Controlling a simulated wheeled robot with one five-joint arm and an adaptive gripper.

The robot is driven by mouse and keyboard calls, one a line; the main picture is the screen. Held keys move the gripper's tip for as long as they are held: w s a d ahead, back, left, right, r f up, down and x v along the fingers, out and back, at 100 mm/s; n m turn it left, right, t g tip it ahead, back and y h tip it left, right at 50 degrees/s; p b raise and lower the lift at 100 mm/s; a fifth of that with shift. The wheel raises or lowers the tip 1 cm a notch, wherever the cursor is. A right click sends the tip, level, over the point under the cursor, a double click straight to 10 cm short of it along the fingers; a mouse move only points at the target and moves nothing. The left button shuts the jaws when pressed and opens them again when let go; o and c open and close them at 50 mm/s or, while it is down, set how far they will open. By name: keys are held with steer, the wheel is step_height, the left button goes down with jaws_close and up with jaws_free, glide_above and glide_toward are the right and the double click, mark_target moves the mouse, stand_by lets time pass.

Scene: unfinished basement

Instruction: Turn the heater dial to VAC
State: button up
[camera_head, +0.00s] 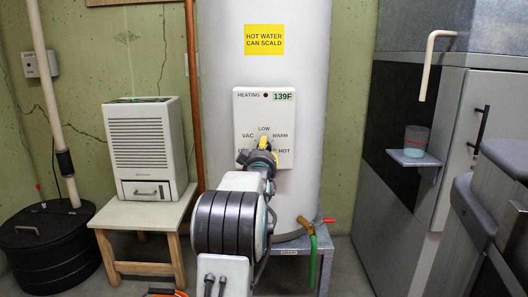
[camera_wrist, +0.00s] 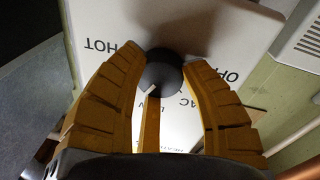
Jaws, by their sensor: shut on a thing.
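The heater control panel (camera_head: 244,118) is a white plate on the tank, reading HEATING 139F, with OFF, VAC, LOW, WARM and HOT around the dial. The black round dial (camera_wrist: 163,74) shows between my gripper's yellow fingers in the wrist view, where the panel appears upside down. A pale mark sits on the dial's lower-left edge, on the LOW side; its exact setting is hard to tell. My gripper (camera_wrist: 168,68) is shut on the dial, one finger on each side. In the head view my gripper (camera_head: 263,144) covers the dial.
The white tank (camera_head: 300,60) stands on a grey metal stand (camera_head: 318,262). A valve with a red handle and green hose (camera_head: 313,260) is at its lower right. A dehumidifier (camera_head: 145,140) on a wooden table (camera_head: 120,212) stands left. Grey cabinets (camera_head: 455,150) close off the right.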

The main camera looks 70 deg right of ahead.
steer(key=shift+w+r, duration=0.1)
steer(key=o, duration=1.2)
steer(key=shift+a, duration=0.1)
steer(key=shift+v, duration=5.9)
